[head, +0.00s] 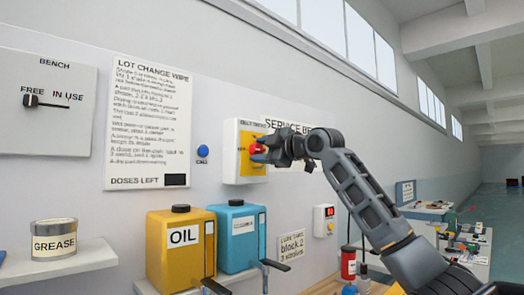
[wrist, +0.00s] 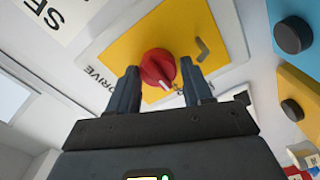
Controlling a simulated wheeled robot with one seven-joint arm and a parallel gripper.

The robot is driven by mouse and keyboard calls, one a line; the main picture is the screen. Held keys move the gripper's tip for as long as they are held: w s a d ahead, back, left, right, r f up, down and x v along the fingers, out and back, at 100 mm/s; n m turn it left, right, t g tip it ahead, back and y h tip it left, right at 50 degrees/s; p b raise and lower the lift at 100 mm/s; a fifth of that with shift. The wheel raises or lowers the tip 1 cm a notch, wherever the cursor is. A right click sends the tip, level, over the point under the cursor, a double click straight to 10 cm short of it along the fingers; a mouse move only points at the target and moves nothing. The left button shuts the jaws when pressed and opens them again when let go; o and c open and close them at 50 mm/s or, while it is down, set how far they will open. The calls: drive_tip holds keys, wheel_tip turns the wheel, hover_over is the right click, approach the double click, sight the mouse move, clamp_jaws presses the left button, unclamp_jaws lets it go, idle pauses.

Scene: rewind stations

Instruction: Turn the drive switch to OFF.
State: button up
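The drive switch is a red knob (head: 256,149) on a yellow plate, on the front of a white wall box. In the wrist view the red knob (wrist: 157,66) lies between the fingers, with a white mark on its near edge beside lettering I cannot read in full. The word DRIVE shows on the white face, left of the yellow plate (wrist: 146,35). My gripper (head: 262,150) is at the knob. In the wrist view my gripper (wrist: 158,70) is open, one finger on each side, with gaps visible beside the knob.
A yellow OIL can (head: 182,260) and a blue can (head: 235,252) stand below the box. A blue button (head: 203,151) and a text sign (head: 149,125) are to the left. A GREASE tin (head: 54,240) sits on a shelf.

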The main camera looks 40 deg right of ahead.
drive_tip(key=o, duration=0.3)
drive_tip(key=s+b, duration=0.1)
drive_tip(key=s, duration=0.6)
drive_tip(key=shift+s+d+b, duration=0.1)
drive_tip(key=shift+s+b, duration=0.2)
drive_tip(key=shift+s, duration=0.1)
drive_tip(key=shift+r, duration=0.1)
